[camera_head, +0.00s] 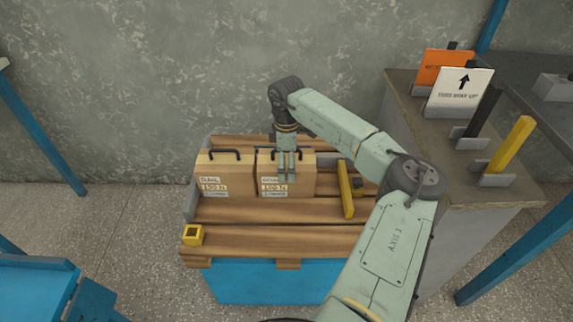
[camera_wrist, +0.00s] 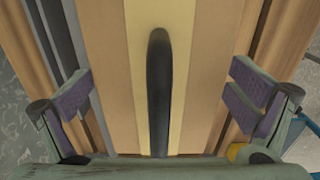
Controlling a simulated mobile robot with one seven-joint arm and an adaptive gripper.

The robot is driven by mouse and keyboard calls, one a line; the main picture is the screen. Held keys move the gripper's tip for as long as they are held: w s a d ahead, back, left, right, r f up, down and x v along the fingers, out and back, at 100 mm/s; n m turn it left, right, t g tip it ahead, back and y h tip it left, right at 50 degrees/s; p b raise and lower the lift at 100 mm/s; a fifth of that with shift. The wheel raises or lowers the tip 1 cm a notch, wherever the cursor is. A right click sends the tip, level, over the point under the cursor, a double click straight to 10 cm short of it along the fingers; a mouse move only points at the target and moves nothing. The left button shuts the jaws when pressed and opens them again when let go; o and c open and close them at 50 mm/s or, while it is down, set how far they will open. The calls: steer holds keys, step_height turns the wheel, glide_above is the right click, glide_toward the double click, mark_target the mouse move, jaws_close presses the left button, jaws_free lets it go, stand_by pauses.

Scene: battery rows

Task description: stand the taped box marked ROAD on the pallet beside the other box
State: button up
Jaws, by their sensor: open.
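Two brown cardboard boxes with black handles stand upright side by side on the wooden slatted pallet (camera_head: 300,238). The left box (camera_head: 243,180) and the right box (camera_head: 306,181) have white and yellow labels. The right label seems to be the ROAD one, but it is partly covered and too small to read surely.
A yellow bar (camera_head: 345,190) rises right of the boxes. A yellow hollow block (camera_head: 193,236) is at the pallet's front left corner. The pallet's front slats are mostly clear. A grey counter (camera_head: 425,125) with signs and a yellow post (camera_head: 511,145) stands at right.

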step_height(320, 180, up, 11)
steer(key=shift+r+b, duration=0.15)
steer(key=shift+b, duration=0.55)
